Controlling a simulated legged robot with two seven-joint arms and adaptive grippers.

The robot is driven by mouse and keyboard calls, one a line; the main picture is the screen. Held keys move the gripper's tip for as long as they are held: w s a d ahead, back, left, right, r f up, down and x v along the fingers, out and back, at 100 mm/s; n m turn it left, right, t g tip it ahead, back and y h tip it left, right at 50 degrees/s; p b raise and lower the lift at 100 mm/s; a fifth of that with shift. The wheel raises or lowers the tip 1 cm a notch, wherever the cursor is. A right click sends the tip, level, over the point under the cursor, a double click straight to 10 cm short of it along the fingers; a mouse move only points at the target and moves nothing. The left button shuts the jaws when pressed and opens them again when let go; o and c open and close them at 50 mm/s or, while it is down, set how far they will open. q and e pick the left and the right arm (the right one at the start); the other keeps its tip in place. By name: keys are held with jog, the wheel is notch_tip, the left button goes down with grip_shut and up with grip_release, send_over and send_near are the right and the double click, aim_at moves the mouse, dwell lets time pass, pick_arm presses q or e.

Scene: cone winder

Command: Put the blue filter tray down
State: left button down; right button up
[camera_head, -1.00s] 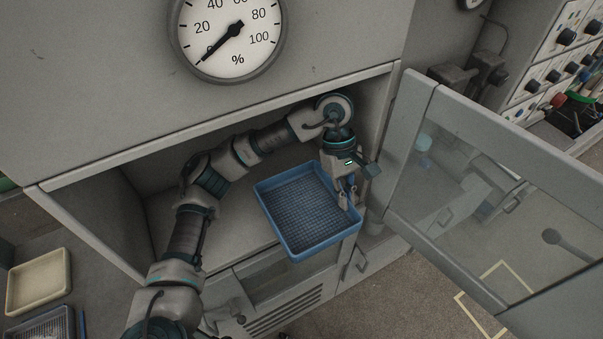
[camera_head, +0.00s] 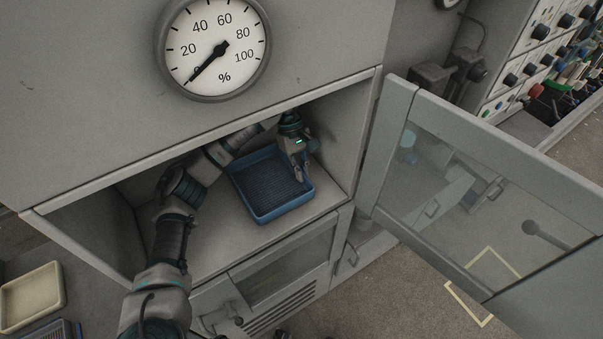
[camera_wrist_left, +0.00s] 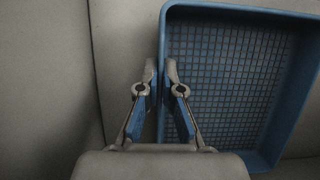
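The blue filter tray (camera_head: 288,207), shallow with a gridded bottom, is inside the open cabinet compartment (camera_head: 210,240), close to its front edge. It looks level and low at the floor; I cannot tell whether its whole underside touches. My left gripper (camera_head: 302,173) reaches in from the left, over the tray's right side. In the left wrist view, the left gripper's fingertips (camera_wrist_left: 161,72) close from both sides on one wall of the tray (camera_wrist_left: 235,85), which fills the right of that view. My right gripper is not in view.
The glazed cabinet door (camera_head: 470,190) stands open on the right. A round gauge (camera_head: 213,45) is above the compartment. A cream tray (camera_head: 30,297) lies at lower left. Compartment floor is free left of the blue tray, partly under my left arm.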

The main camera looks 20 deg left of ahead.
pick_arm(q)
jog(key=shift+a+f, duration=0.25)
jog(key=shift+f, duration=0.4)
jog(key=shift+w+a+f, duration=0.15)
jog(key=shift+a+f, duration=0.15)
jog(key=shift+a, duration=0.05)
jog(key=c, duration=1.3)
grip_release()
jog(key=shift+d, duration=0.15)
jog(key=shift+c, duration=0.2)
jog(key=shift+d, duration=0.45)
jog(key=shift+r, duration=0.15)
jog(key=v, duration=0.3)
jog(key=a+v, duration=0.1)
jog(key=v, duration=0.2)
jog(key=shift+w+a+r, duration=0.1)
jog(key=shift+w+r, duration=0.1)
jog(key=shift+r, duration=0.35)
jog(key=shift+d, duration=0.2)
